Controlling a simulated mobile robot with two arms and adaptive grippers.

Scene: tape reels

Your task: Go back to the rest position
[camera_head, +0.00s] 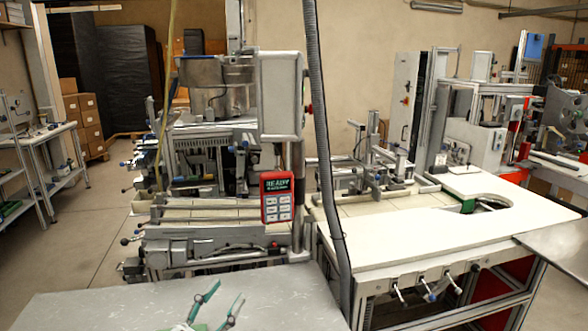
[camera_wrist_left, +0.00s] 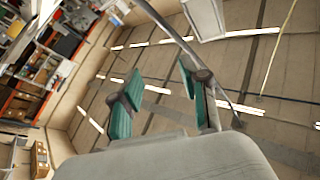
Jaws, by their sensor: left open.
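My left gripper (camera_head: 224,299) comes into the bottom of the head view, over a grey metal surface. Its two green-tipped fingers point up and stand apart, with nothing between them. The left wrist view also shows the open, empty fingers of this gripper (camera_wrist_left: 159,80), against what looks like the ceiling and its light strips. My right gripper shows in neither view. I see no tape reel in either view.
The grey worktop (camera_head: 110,305) in front is bare. Behind it stands a machine with a red READY control panel (camera_head: 277,197) and a hanging grey hose (camera_head: 325,130). A white bench (camera_head: 400,235) is at right. Floor (camera_head: 70,235) is free at left.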

